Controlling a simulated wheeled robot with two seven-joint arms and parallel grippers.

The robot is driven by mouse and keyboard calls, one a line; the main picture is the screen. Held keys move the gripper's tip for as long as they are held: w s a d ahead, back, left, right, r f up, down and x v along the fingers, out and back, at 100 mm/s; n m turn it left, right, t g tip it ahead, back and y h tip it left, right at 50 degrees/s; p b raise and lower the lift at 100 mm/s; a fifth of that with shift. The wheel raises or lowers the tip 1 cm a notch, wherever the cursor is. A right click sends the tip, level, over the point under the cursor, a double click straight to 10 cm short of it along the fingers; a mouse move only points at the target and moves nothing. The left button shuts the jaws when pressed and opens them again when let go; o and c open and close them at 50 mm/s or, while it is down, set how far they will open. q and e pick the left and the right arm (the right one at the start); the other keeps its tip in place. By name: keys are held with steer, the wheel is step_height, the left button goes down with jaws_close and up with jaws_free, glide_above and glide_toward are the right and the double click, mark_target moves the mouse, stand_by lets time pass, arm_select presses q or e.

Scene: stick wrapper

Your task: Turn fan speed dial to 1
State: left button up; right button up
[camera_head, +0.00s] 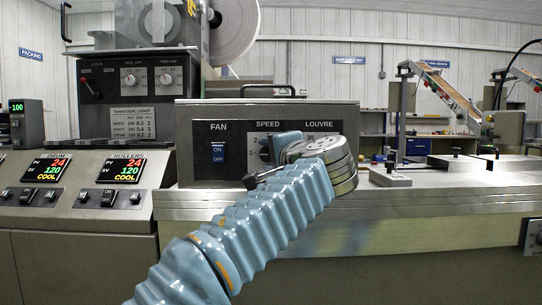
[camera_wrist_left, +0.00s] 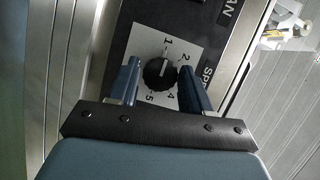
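The fan speed dial (camera_wrist_left: 159,74) is a round black knob on a white plate with numbers around it, seen in the left wrist view. A pale mark on the knob points roughly toward the 1, though it is small and hard to read. My left gripper (camera_wrist_left: 158,80) is open, with one finger on each side of the knob; contact cannot be made out. In the head view, my left gripper (camera_head: 268,160) is in front of the SPEED label's area and hides most of the dial. My right gripper is not in view.
The black control panel (camera_head: 234,136) carries FAN, SPEED and LOUVRE labels. Roller displays (camera_head: 126,171) stand further left. A metal ledge (camera_head: 440,200) runs below.

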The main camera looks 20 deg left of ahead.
arm_select(q)
steer(key=shift+o, duration=1.2)
steer(key=shift+s+d, duration=0.1)
steer(key=b+v, duration=0.1)
steer(key=v, duration=1.2)
steer(key=shift+s, duration=0.25)
steer(key=shift+d, duration=0.15)
